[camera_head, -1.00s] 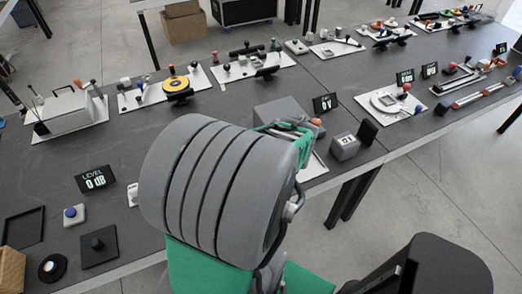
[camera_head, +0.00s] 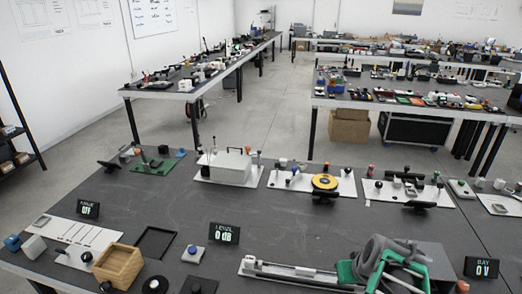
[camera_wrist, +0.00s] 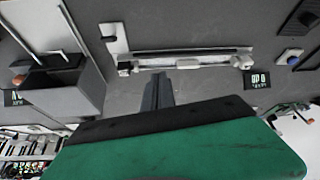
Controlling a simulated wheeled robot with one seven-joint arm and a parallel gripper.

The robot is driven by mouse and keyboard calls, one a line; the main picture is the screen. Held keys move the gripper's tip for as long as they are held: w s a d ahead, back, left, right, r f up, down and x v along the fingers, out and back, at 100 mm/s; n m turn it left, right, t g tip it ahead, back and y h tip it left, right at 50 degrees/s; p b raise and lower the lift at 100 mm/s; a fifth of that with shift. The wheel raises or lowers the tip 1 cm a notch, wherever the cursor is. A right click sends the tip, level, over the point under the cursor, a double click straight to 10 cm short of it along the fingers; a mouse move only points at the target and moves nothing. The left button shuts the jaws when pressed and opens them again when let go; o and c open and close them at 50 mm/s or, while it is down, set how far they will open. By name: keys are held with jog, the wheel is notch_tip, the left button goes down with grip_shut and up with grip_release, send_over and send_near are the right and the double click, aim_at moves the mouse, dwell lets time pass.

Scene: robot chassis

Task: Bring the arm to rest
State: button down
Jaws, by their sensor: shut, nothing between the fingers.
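My arm (camera_head: 385,262), grey and green, shows at the lower right in the head view, low over the front of the dark table. In the wrist view my gripper (camera_wrist: 158,88) is shut and empty, its dark fingers together beyond the green and black gripper body. The fingers point toward a long slide rail on a white plate (camera_wrist: 190,61). I cannot tell how high they are above the table. The fingertips cannot be made out in the head view.
The rail's white plate (camera_head: 290,271) lies left of my arm, and a grey box (camera_head: 440,262) is just right of it. The BAY display (camera_head: 481,267) and LEVEL display (camera_head: 223,233) stand nearby. A wooden box (camera_head: 118,265) is further left. The table's middle is mostly bare.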

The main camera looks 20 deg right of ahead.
jog(key=w+a+r+n, duration=0.1)
jog(key=a+r, duration=0.2)
jog(key=a, duration=0.5)
jog(key=w+a+r+n+y, duration=0.1)
jog(key=w+a+r+n, duration=0.1)
jog(key=a, duration=0.6)
jog(key=w+a+r+n+y, duration=0.1)
jog(key=a+r, duration=0.3)
jog(key=a, duration=0.4)
jog(key=shift+w+a+r+g, duration=0.25)
jog(key=shift+w+a+g, duration=0.05)
jog(key=shift+w, duration=0.3)
